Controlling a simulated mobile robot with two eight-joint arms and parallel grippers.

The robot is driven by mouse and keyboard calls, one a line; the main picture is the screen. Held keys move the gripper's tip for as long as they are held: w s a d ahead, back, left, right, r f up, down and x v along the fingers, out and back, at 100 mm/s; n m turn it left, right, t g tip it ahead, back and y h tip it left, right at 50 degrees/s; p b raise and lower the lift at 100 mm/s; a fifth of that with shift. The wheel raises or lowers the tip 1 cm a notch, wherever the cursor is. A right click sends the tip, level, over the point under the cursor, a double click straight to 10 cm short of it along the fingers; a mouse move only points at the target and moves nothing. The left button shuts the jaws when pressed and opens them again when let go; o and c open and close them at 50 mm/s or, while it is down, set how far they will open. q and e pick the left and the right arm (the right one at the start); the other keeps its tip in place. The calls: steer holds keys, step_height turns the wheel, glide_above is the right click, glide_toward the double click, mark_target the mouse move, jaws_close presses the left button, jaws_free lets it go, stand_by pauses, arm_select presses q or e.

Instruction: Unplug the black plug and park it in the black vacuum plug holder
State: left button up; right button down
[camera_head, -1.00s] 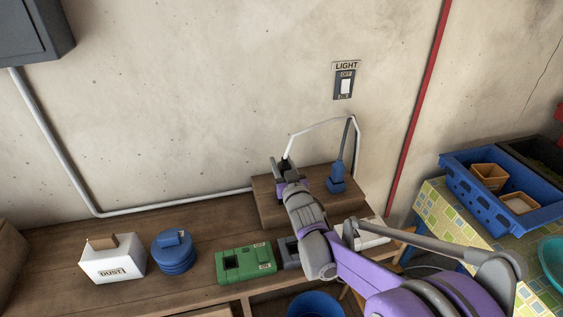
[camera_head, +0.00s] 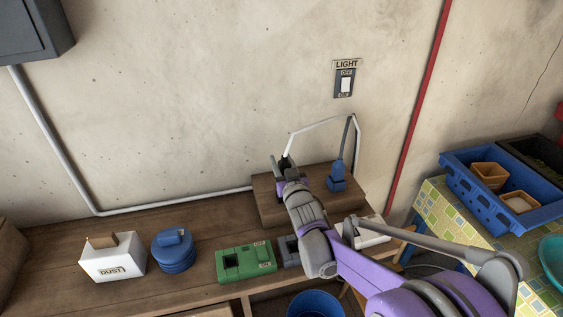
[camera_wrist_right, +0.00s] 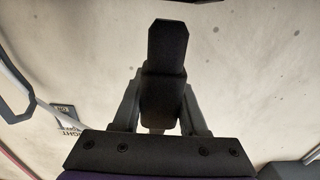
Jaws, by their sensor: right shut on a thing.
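My right gripper (camera_head: 281,165) is above the left part of the wooden block (camera_head: 263,203) by the wall. Its jaws are shut on a dark plug-shaped body, the black plug (camera_wrist_right: 166,60), which stands up between the fingers in the right wrist view. A pale cord (camera_head: 318,127) rises from beside the jaws and arches right. Whether the plug touches anything below cannot be told, as my arm hides that spot. No black plug holder can be picked out for sure; a dark grey box (camera_head: 289,249) is half hidden behind my arm. My left gripper is out of view.
A blue plug (camera_head: 336,180) stands on the block's right side. On the bench are a green socket box (camera_head: 245,264), a round blue container (camera_head: 174,255), a white DUST box (camera_head: 111,263) and a white box (camera_head: 370,234) behind my arm. A light switch (camera_head: 344,84) is above.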

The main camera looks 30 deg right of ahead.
mark_target(282, 172)
steer(key=shift+f+b, duration=1.4)
steer(key=shift+f, duration=0.7)
stand_by(0.3)
steer(key=shift+c, duration=1.8)
jaws_free()
steer(key=v, duration=1.1)
